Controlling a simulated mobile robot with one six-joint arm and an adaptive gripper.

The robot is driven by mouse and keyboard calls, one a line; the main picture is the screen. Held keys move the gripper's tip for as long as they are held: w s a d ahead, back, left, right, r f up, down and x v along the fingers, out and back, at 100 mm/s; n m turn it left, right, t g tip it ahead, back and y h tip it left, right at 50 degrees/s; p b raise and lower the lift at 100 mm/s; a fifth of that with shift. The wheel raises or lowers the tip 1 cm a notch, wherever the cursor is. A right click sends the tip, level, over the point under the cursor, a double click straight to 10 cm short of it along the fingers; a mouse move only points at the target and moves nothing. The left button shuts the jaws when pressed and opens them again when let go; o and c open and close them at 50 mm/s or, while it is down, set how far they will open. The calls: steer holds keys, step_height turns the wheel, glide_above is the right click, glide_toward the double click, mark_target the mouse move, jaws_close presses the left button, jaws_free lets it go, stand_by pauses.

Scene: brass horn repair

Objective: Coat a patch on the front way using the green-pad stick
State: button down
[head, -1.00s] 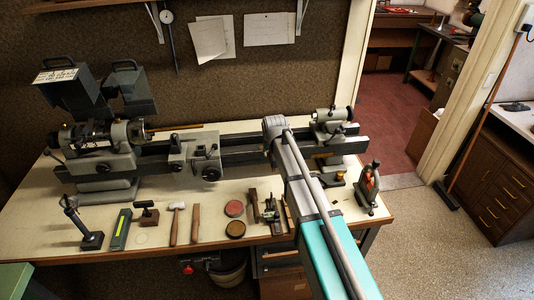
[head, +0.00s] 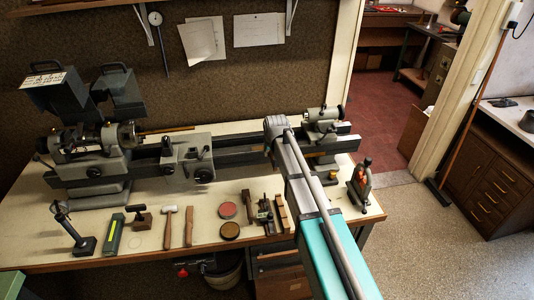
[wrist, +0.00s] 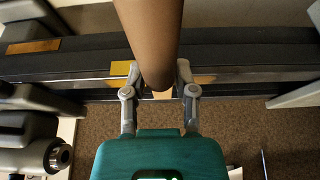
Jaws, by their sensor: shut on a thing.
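My gripper (wrist: 158,72) is shut on a thick brown stick (wrist: 150,35) in the wrist view. The stick runs from the top edge down between the two fingers and ends in a rounded tip. No green pad shows on the visible part. Behind the stick, the dark lathe bed (wrist: 245,60) crosses the picture with a bright metal edge. Yellow (wrist: 122,67) shows on the bed beside the left finger. I cannot tell whether the stick touches the bed. In the head view the bed (head: 240,155) runs across the bench, and my arm hides the gripper and stick.
The tailstock (head: 323,120) stands right of my arm, the carriage (head: 187,162) and headstock (head: 95,155) to its left. Along the front of the bench (head: 70,255) lie a green block (head: 113,236), a hammer (head: 168,225), two round tins and wooden pieces (head: 281,213).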

steer(key=shift+w+d, duration=0.1)
steer(key=shift+d, duration=0.2)
steer(key=shift+f, duration=0.1)
steer(key=shift+a, duration=0.1)
stand_by(0.4)
steer(key=shift+s+a, duration=0.25)
steer(key=shift+a, duration=0.65)
steer(key=shift+s+a, duration=0.25)
steer(key=shift+a, duration=0.6)
steer(key=shift+a, duration=0.15)
steer(key=shift+s+a, duration=0.25)
steer(key=shift+a, duration=0.6)
steer(key=shift+s+a, duration=0.25)
steer(key=shift+a, duration=0.6)
